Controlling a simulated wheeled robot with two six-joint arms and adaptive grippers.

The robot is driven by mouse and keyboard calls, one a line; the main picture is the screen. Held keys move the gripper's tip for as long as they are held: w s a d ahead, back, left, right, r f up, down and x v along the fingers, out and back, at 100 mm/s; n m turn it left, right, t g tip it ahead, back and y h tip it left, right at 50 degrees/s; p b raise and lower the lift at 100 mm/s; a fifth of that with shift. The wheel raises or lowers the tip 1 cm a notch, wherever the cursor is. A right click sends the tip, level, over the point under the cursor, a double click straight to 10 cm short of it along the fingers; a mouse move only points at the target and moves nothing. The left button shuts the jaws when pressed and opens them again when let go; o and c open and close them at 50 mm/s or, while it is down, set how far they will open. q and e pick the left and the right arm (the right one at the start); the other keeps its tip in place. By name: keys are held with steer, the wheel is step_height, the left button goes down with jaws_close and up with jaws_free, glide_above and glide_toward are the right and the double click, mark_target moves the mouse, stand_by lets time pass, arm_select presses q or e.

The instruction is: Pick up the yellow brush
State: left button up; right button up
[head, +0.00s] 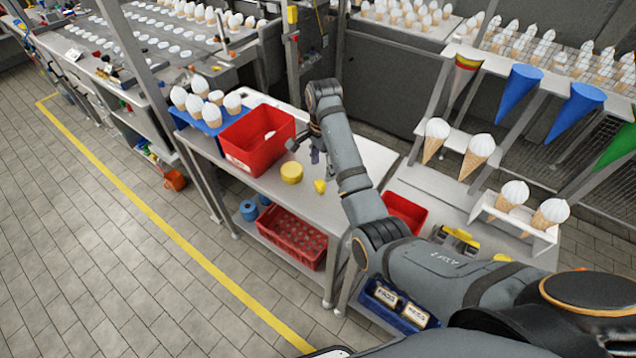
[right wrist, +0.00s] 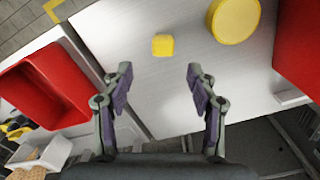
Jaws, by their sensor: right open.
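I cannot tell for sure which yellow thing is the brush. A small yellow block-like piece (head: 319,186) lies on the steel table (head: 262,180); in the right wrist view this piece (right wrist: 162,45) lies beyond my fingertips. A larger round yellow piece (head: 291,172) sits beside it and also shows in the right wrist view (right wrist: 234,20). Yellow and black items (head: 458,238) lie on the counter at the right. My right gripper (head: 318,155) is above the table; its fingers (right wrist: 160,85) are apart with nothing between them. My left gripper is not in view.
A tall red bin (head: 257,138) stands on the table left of my right gripper. A smaller red bin (head: 405,212) is to the right, partly behind my arm. A blue tray with several cones (head: 208,122) is at the table's far left. Cone racks (head: 500,125) stand at the right.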

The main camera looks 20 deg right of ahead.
mark_target(321, 182)
steer(key=f, duration=0.3)
steer(key=shift+s, duration=0.3)
steer(key=f, duration=0.1)
steer(key=f+p, duration=0.1)
steer(key=shift+w+f, duration=0.35)
steer(key=shift+w, duration=0.05)
step_height(321, 182, down, 4)
steer(key=shift+w+a+r+p, duration=0.1)
steer(key=shift+r+p, duration=0.1)
steer(key=shift+p, duration=0.3)
steer(key=shift+f, duration=0.15)
steer(key=c, duration=0.5)
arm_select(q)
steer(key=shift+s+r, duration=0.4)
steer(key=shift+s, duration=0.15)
arm_select(e)
jaws_close()
